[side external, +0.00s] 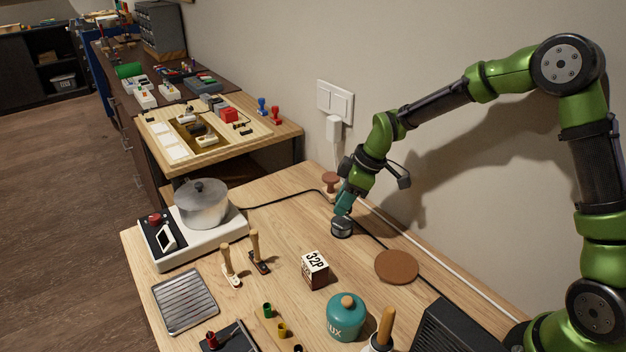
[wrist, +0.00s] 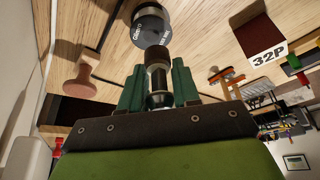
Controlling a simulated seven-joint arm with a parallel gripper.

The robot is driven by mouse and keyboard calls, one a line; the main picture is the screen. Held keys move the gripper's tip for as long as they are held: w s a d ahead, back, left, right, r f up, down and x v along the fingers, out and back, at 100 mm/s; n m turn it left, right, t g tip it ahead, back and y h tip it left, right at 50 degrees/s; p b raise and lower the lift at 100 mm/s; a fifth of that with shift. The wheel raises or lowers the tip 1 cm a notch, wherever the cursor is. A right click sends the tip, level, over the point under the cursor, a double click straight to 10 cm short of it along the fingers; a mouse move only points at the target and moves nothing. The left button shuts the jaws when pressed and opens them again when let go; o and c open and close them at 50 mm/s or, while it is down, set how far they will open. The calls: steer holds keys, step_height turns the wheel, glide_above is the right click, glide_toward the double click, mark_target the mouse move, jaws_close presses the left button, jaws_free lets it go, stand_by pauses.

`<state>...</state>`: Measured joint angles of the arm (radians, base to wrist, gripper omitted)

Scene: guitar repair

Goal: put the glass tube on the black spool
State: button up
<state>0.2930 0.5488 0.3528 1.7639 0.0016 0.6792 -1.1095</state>
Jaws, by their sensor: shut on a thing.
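My gripper (wrist: 157,84) has its two teal fingers closed around a small see-through tube with dark ends, the glass tube (wrist: 158,76). In the side view the spool (side external: 342,229) stands on the table directly under my gripper (side external: 343,210), which points down. The tube is hard to make out there. I cannot tell whether the tube touches the spool.
A brown stamp (side external: 331,182) stands close behind the gripper, near the wall. A black cable runs past the spool. A round brown mat (side external: 397,266), a 32P block (side external: 315,268) and a teal pot (side external: 346,316) stand nearer. The table left of the spool is clear.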

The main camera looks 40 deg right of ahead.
mark_target(339, 222)
steer(key=shift+w+a+f, duration=0.1)
steer(key=shift+w+f, duration=0.05)
steer(key=shift+w, duration=0.45)
steer(key=shift+s+f, duration=0.1)
steer(key=shift+f, duration=1.55)
steer(key=shift+f, duration=0.2)
steer(key=o, duration=0.8)
steer(key=shift+r, duration=0.15)
